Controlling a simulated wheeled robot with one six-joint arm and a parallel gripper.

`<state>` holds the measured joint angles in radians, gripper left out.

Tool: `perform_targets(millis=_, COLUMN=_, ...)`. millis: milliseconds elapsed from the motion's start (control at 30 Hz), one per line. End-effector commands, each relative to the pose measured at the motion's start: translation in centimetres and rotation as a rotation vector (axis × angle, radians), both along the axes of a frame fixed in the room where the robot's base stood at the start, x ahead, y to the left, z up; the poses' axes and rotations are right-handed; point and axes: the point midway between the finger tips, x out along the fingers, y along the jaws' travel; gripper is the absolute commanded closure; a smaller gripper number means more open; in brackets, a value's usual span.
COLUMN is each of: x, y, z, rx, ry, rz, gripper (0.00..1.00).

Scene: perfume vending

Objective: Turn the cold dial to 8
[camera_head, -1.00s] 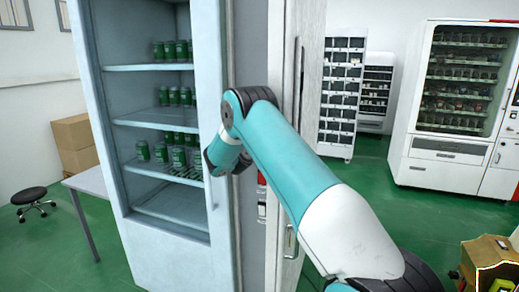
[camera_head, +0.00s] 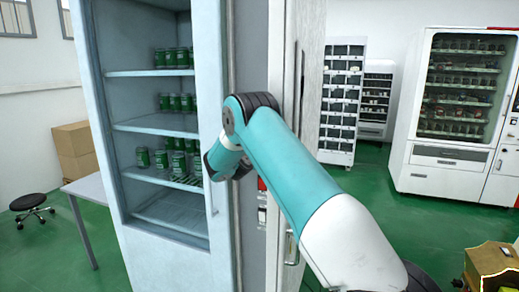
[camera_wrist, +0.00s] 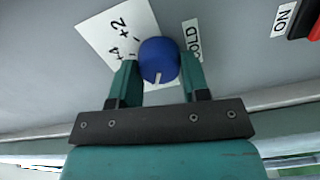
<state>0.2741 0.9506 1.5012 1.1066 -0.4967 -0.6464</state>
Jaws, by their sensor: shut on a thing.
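The cold dial (camera_wrist: 158,60) is a round blue knob with a short white pointer mark on its face, in the wrist view. The mark points down in the picture, toward my gripper's palm. A white scale plate (camera_wrist: 112,32) with "+2" and "+4" shows at its upper left; an "8" is not readable. A label reading "OLD" (camera_wrist: 192,38), its start hidden, is to the right. My gripper (camera_wrist: 159,70) has its two teal fingers on either side of the dial and is shut on it. In the head view my arm hides the dial.
A red and black switch (camera_wrist: 312,22) with an "ON" label (camera_wrist: 284,16) is at the wrist view's upper right. The tall cabinet (camera_head: 92,110) holds green cans (camera_head: 160,159) on shelves. A vending machine (camera_head: 448,155) stands at right. Green floor (camera_head: 375,190) is open between.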

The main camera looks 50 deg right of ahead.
Motion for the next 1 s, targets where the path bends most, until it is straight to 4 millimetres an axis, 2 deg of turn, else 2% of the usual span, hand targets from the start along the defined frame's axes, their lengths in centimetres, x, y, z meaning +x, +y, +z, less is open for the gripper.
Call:
perform_targets(millis=367, x=0.0, y=0.0, z=-0.1, rx=-0.001, ry=0.006, rz=0.001, gripper=0.81)
perform_targets(millis=400, x=0.0, y=0.0, z=-0.1, rx=-0.001, ry=0.006, rz=0.001, gripper=0.51)
perform_targets(millis=467, x=0.0, y=0.0, z=-0.1, rx=-0.002, ry=0.006, rz=0.001, gripper=0.37)
perform_targets(millis=500, x=0.0, y=0.0, z=-0.1, rx=-0.001, ry=0.005, rz=0.001, gripper=0.33)
perform_targets(millis=833, x=-0.1, y=0.4, z=-0.1, rx=-0.002, ry=0.005, rz=0.001, gripper=0.33)
perform_targets(millis=1000, x=-1.0, y=2.8, z=-0.4, rx=-0.002, ry=0.006, rz=0.005, gripper=0.33)
